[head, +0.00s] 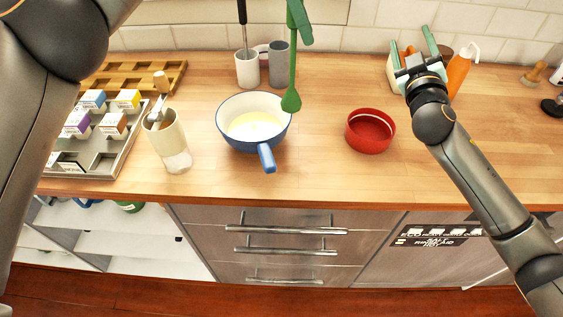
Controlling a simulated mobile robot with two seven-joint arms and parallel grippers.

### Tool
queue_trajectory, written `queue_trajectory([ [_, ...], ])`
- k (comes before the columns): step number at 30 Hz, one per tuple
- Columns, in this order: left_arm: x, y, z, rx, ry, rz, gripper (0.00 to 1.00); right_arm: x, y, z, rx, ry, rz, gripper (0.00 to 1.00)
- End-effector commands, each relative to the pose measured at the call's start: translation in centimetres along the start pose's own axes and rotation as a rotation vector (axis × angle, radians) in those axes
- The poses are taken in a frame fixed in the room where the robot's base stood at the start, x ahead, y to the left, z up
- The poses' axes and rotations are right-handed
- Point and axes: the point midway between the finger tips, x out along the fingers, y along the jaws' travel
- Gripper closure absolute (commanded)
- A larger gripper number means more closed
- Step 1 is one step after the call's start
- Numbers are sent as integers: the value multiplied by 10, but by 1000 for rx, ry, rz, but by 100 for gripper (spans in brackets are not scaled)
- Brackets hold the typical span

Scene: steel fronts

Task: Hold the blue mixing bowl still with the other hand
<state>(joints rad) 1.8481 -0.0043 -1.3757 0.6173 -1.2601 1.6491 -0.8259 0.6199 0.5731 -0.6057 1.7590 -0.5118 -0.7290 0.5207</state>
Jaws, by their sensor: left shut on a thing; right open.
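The blue mixing bowl (228,132) stands upright on the wooden counter, left of centre, with a white inside and pale yellow contents. Its blue handle (267,158) points toward the front edge. My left gripper (300,18) shows only in part at the top edge. It is shut on a green spoon (292,75) that hangs down with its head at the bowl's right rim; I cannot tell whether they touch. My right gripper (414,48) is open at the back right, well away from the bowl, and nothing shows held in it.
A red bowl (370,131) stands right of the blue one. Behind are a white mug (247,70) with a dark utensil and a grey mug (279,64). An orange bottle (459,72) stands behind my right arm.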

Motion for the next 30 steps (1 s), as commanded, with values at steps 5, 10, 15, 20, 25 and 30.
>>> queue_trajectory([
  [5, 0, 0, 0, 0, 0, 0, 100, -34, -69, 7, -446, 8, -75, 30],
  [10, 0, 0, 0, 0, 0, 0, 100, -72, -126, 10, -856, 54, -128, 30],
  [15, 0, 0, 0, 0, 0, 0, 100, -118, -175, 8, -1250, 132, -159, 30],
  [20, 0, 0, 0, 0, 0, 0, 100, -165, -214, 3, -1599, 227, -161, 30],
  [25, 0, 0, 0, 0, 0, 0, 100, -218, -247, -6, -1945, 341, -128, 30],
  [30, 0, 0, 0, 0, 0, 0, 100, -264, -268, -16, -2218, 438, -67, 30],
])
